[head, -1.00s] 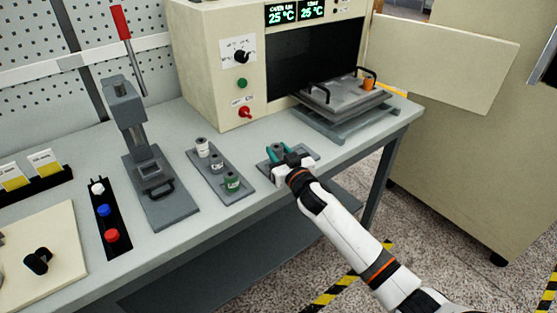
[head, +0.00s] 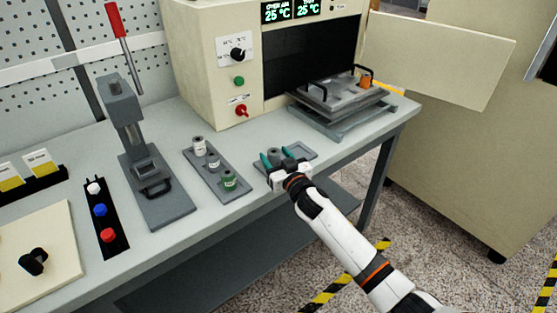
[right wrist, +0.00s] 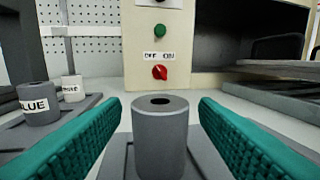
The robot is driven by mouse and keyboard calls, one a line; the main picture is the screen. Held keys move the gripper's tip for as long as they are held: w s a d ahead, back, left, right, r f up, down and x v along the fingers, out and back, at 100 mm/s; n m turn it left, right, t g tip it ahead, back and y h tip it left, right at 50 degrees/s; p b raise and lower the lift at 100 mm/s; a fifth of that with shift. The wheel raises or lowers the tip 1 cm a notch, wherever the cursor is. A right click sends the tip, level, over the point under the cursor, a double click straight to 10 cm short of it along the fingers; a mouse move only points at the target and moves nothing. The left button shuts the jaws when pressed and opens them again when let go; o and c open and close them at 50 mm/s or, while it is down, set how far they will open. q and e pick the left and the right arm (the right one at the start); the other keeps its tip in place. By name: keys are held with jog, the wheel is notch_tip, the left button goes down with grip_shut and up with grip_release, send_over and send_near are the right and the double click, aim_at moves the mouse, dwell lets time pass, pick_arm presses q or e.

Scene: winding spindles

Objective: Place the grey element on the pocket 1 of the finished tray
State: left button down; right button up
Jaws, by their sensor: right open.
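The grey element (right wrist: 160,135) is a plain grey cylinder with a hole in its top. It stands upright on a small grey tray (head: 306,153), which also shows in the right wrist view (right wrist: 115,165). My right gripper (head: 277,157) has its teal fingers open on either side of the element. The right wrist view shows a gap between the element and each finger. Which pocket the element is over cannot be told. No tray label is readable. My left gripper is not in view.
A longer tray (head: 208,178) to the left holds several labelled spools, including one marked BLUE (right wrist: 38,103). A press (head: 150,165) stands further left. An oven (head: 215,65) is behind, and a lidded metal fixture (head: 335,95) is at the right.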

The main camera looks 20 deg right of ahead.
jog(key=s+d, duration=0.2)
jog(key=s, duration=1)
jog(key=s+d+f+g+h, duration=0.1)
jog(key=s+f+g, duration=0.3)
jog(key=f, duration=0.8)
jog(key=s+d+f+g+h, duration=0.15)
jog(key=s+f, duration=0.35)
jog(key=f, duration=0.7)
jog(key=s+d+f+g, duration=0.1)
jog(key=s+f+g, duration=0.3)
jog(key=f, duration=0.8)
jog(key=s+f+g, duration=0.2)
jog(key=s+f, duration=0.4)
jog(key=s, duration=0.5)
jog(key=s+a+f+g, duration=0.1)
jog(key=s+f+g, duration=0.2)
jog(key=s, duration=0.9)
jog(key=s+f+g, duration=0.2)
jog(key=s+f, duration=0.7)
jog(key=s, duration=0.3)
jog(key=shift+s+a+n+b, duration=0.25)
jog(key=shift+a+n+b, duration=0.05)
jog(key=shift+a, duration=0.05)
